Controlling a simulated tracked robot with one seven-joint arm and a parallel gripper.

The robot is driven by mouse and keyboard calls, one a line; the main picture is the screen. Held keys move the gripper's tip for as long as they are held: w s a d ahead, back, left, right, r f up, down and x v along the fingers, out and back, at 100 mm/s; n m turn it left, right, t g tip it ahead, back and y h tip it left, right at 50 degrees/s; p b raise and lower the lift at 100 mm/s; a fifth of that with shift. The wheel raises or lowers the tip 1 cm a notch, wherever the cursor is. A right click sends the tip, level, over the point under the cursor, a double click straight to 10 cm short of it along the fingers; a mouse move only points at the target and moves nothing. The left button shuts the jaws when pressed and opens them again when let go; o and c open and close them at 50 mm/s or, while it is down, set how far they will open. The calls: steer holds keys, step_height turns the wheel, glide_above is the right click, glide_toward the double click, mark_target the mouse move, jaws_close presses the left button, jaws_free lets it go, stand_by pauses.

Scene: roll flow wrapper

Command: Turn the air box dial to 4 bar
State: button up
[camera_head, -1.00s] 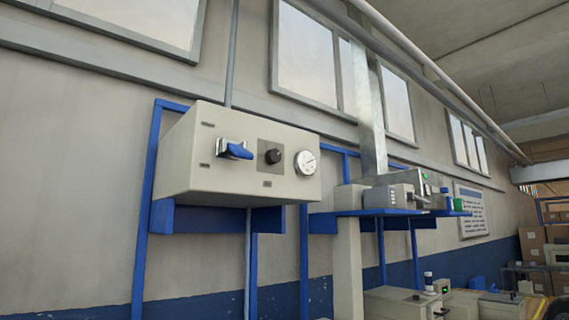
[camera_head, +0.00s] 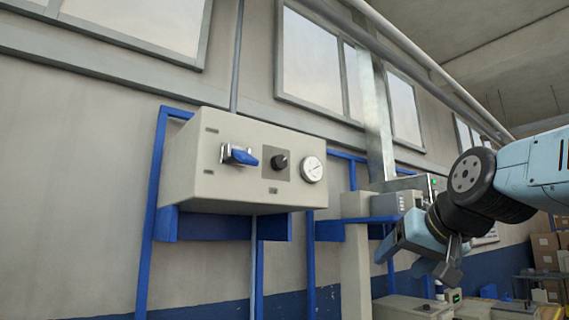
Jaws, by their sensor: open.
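The air box (camera_head: 235,180) is a cream box held on a blue frame against the wall, left of centre. Its black dial (camera_head: 280,161) sits on a grey square plate in the middle of the front. A round white gauge (camera_head: 312,169) is right of the dial; its reading is too small to tell. A blue lever handle (camera_head: 244,157) is left of the dial. My gripper (camera_head: 447,275) is at the lower right, open and apart from the box, well right of and below the dial. Nothing shows between its fingers.
A blue shelf with grey equipment (camera_head: 392,204) stands right of the air box, partly hidden by my arm. A cream post (camera_head: 355,260) rises below it. Cardboard boxes (camera_head: 544,250) are at the far right. The space before the air box front is clear.

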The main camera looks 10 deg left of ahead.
steer(key=w+a+r+t+y, duration=0.15)
steer(key=a+r+y, duration=0.25)
steer(key=a+r, duration=0.7)
steer(key=y, duration=0.3)
glide_toward(281, 163)
steer(key=shift+t, duration=0.35)
steer(key=x, duration=0.8)
steer(key=shift+w+a+f, duration=0.15)
steer(key=shift+a, duration=0.15)
steer(key=c, duration=1.1)
